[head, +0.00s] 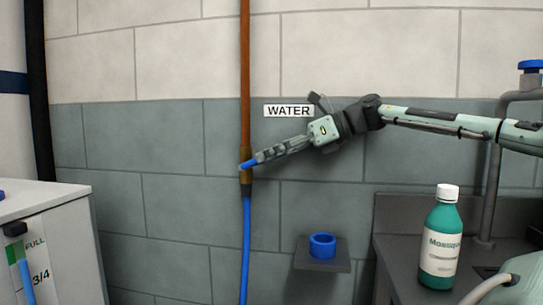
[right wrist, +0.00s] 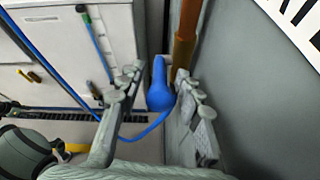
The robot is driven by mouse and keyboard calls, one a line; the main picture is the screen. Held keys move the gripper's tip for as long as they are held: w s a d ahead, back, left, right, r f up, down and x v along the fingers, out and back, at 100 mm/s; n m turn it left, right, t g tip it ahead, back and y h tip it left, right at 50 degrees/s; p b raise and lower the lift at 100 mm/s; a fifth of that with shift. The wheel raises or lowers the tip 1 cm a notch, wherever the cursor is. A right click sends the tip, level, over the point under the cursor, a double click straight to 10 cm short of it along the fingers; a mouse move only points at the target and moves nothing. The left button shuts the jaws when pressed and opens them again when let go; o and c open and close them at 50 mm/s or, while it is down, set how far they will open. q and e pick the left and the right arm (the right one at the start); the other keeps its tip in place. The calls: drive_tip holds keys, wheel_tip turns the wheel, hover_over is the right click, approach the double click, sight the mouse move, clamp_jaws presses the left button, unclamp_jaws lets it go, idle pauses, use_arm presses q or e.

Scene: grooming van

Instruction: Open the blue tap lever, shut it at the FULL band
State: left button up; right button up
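The blue tap lever (head: 246,165) is at the brass tap (head: 246,178) on the wall pipe, below the WATER sign (head: 288,111). My right gripper (head: 261,158) reaches in from the right, its tips at the lever. In the right wrist view the lever (right wrist: 159,88) lies between the spread fingers of my right gripper (right wrist: 158,76). A gap shows on its left; the right finger is close, and I cannot tell if it touches. A FULL mark (head: 36,244) with 3/4 below is on the white cabinet, beside a blue gauge tube (head: 25,273).
A copper pipe (head: 245,70) runs above the tap and a blue hose (head: 246,245) hangs below it. A shelf with a blue ring (head: 322,246) and a counter with a green bottle (head: 441,240) stand to the right.

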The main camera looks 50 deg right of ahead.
drive_tip(key=v, duration=1.2)
drive_tip(key=shift+w, duration=0.1)
idle(0.8)
